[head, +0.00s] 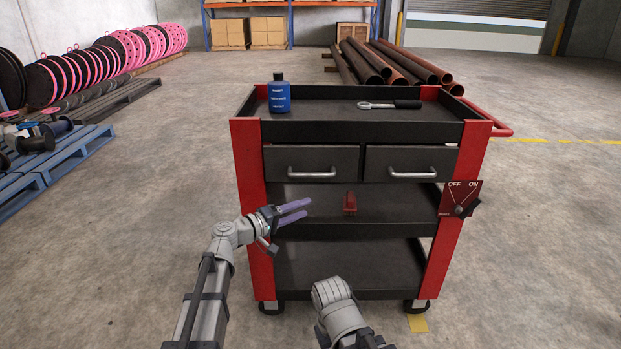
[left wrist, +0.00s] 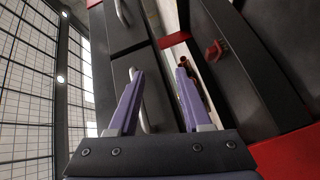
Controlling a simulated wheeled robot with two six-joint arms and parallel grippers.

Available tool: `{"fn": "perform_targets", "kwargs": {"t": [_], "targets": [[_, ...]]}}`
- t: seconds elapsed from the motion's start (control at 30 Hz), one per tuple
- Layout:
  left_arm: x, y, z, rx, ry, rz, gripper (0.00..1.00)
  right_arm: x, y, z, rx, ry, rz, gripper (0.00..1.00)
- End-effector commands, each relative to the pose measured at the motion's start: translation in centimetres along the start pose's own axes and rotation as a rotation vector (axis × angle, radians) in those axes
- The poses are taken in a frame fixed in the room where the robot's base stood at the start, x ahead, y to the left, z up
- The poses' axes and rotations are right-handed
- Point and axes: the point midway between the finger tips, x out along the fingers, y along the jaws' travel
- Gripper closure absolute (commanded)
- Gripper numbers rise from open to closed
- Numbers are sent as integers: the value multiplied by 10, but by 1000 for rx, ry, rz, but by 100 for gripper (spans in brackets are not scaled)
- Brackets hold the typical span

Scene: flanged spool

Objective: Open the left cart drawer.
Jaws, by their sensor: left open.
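The cart's left drawer (head: 311,158) is dark grey, with a silver bar handle (head: 312,174). Its front lies flush beside the right drawer, so it looks shut. My left gripper (head: 308,208) is open and empty in the head view, below and in front of that handle, its purple fingers pointing right. In the left wrist view, the fingers (left wrist: 157,75) stand apart before the tilted cart. The left drawer's handle (left wrist: 146,125) shows partly behind the left-hand finger; I cannot tell whether they touch. My right arm shows at the bottom of the head view; its gripper does not.
The red and black cart's top tray holds a blue bottle (head: 279,97) and a ratchet wrench (head: 390,104). The right drawer (head: 411,160) looks shut. A red block (head: 350,203) sits on the middle shelf. An OFF/ON switch panel (head: 460,199) is at the right. Floor beside the cart is clear.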

Motion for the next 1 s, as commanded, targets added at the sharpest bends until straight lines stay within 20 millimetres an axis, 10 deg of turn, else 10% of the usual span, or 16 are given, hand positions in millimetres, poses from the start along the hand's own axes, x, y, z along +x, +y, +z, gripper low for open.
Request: {"fn": "perform_targets", "kwargs": {"t": [0.23, 0.63, 1.0], "targets": [[2, 30, -53, -110, 138, 169, 51, 0, 0, 0, 0, 0, 0, 50], [10, 35, -59, -124, 152, 188, 51, -2, 0, 0, 0, 0, 0, 50], [61, 45, -68, -124, 150, 188, 51, -9, 1, 1, 2, -1, 1, 50]]}}
